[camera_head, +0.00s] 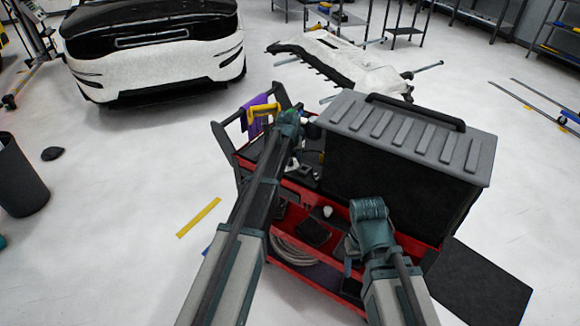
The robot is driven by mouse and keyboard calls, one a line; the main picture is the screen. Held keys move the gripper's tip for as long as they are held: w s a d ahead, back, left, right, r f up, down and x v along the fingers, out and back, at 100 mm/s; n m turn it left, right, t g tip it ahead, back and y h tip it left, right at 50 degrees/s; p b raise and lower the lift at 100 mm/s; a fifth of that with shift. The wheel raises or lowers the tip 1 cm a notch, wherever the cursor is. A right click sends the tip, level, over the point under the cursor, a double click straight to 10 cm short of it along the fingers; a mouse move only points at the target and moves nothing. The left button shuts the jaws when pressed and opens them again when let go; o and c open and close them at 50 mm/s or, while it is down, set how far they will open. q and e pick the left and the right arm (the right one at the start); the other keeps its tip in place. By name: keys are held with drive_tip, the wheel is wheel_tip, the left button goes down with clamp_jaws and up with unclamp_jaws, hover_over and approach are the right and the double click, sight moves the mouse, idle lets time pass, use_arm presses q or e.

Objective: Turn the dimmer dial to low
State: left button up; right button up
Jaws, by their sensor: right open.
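No dimmer dial can be made out in the head view. My left arm reaches forward over the red and black tool cart (243,160), its wrist near a yellow-handled tool. My left gripper's fingers are too hidden and small to read. My right arm ends at a teal wrist in front of the cart. My right gripper (351,252) is open, pointing down by the cart's front shelves, partly hidden by its own wrist. A small white round thing (327,211) lies on a shelf left of it; I cannot tell what it is.
A large black case with a grey ribbed lid (400,130) stands on the cart's right side. A yellow-handled tool (263,109) and purple cloth (257,120) are at its back left. A white car (155,65) and dark bin (20,175) stand left. Floor left is mostly clear.

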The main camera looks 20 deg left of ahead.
use_arm(q)
drive_tip(key=shift+w+f, duration=0.2)
drive_tip(key=shift+f, duration=0.2)
use_arm(e)
drive_tip(key=shift+f, duration=0.4)
use_arm(q)
clamp_jaws()
